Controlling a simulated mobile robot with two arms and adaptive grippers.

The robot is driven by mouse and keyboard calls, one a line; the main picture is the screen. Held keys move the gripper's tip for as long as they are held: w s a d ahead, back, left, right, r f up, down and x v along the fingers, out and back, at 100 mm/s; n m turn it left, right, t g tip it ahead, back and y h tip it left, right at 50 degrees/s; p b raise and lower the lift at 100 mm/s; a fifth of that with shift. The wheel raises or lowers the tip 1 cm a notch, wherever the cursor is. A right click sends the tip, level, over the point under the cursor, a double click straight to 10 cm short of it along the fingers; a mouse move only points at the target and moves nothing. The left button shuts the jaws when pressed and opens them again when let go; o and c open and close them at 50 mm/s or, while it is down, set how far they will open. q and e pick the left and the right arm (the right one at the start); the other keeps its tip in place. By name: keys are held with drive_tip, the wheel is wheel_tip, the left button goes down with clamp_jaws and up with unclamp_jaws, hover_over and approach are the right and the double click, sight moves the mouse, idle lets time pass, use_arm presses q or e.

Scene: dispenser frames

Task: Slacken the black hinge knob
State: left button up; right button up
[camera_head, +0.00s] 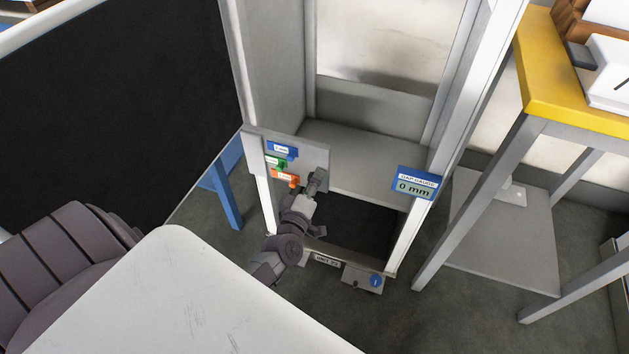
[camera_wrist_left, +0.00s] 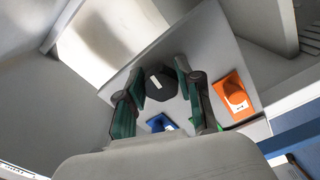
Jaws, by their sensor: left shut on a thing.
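The black hinge knob (camera_wrist_left: 160,83) is a dark, many-sided knob with a small white label, on a grey plate (camera_wrist_left: 213,45) in the left wrist view. My left gripper (camera_wrist_left: 163,88) has one finger on each side of it and is shut on it. In the head view my left gripper (camera_head: 318,180) reaches to the right part of the grey plate (camera_head: 318,157) on the frame's left post, and it covers the knob there. My right gripper is not in view.
Blue (camera_head: 283,149), green (camera_head: 277,162) and orange (camera_head: 285,178) labelled pieces sit on the plate just left of my gripper. A blue gauge sign (camera_head: 416,184) reading "0 mm" is on the right post. A yellow-topped table (camera_head: 545,75) stands at right.

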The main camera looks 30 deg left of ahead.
use_arm(q)
drive_tip(key=shift+n, duration=1.6)
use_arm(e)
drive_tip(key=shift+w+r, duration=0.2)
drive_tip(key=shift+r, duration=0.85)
use_arm(q)
drive_tip(key=o, duration=1.2)
drive_tip(key=shift+c, duration=0.2)
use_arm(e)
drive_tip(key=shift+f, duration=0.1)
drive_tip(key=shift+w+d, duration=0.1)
